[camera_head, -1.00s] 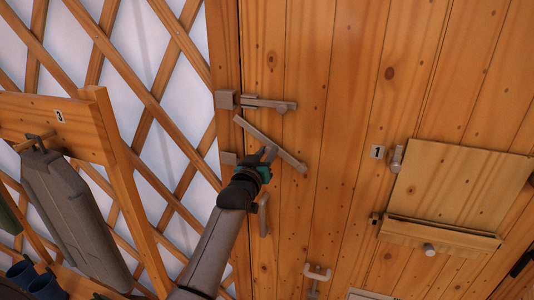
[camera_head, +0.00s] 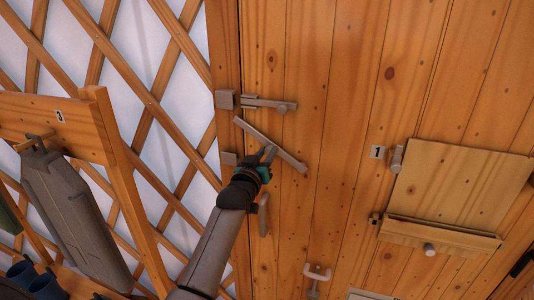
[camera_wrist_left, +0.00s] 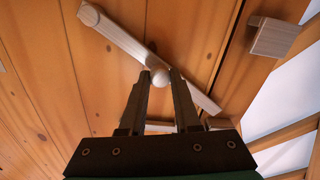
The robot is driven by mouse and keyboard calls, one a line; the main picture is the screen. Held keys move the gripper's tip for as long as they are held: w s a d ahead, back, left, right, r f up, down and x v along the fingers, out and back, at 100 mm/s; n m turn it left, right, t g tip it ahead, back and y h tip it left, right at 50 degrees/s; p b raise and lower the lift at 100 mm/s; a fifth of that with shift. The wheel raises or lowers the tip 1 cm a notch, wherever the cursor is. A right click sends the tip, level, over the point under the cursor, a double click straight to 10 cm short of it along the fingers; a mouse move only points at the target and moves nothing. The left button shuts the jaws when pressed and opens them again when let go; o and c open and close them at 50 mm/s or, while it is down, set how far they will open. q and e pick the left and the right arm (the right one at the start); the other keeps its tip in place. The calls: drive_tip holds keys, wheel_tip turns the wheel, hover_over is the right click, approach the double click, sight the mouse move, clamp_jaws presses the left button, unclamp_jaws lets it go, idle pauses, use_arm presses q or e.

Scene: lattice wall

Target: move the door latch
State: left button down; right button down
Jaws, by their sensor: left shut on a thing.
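The door latch (camera_head: 258,136) is a grey bar lying tilted on the wooden door, its left end higher than its right end. It also shows in the wrist view as a slanted bar (camera_wrist_left: 125,42) with a round knob (camera_wrist_left: 160,77). My left gripper (camera_head: 269,153) reaches up from below to the bar. In the wrist view its two fingers (camera_wrist_left: 160,82) are at either side of the knob, shut on it. The fingers hide part of the bar. A grey keeper block (camera_head: 228,158) sits on the frame, apart from the bar. My right gripper is out of view.
A second latch bar (camera_head: 268,104) lies nearly level above, at its own block (camera_head: 225,99). A door handle (camera_head: 263,215) is close beside my left forearm. A wooden flap (camera_head: 455,190) is at the right. A rack with a hanging grey case (camera_head: 75,215) stands at the left.

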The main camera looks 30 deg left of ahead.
use_arm(q)
wheel_tip(320, 180, down, 6)
drive_tip(key=a+n+b, duration=0.1)
drive_tip(key=n, duration=0.5)
drive_tip(key=shift+s+a+n+b, duration=0.2)
drive_tip(key=shift+a+n+b, duration=0.1)
drive_tip(key=shift+a+b, duration=0.1)
drive_tip(key=shift+d, duration=0.1)
drive_tip(key=c, duration=0.6)
unclamp_jaws()
drive_tip(key=shift+r, duration=0.1)
drive_tip(key=p+v, duration=0.1)
drive_tip(key=v, duration=1.4)
drive_tip(key=shift+s, duration=0.2)
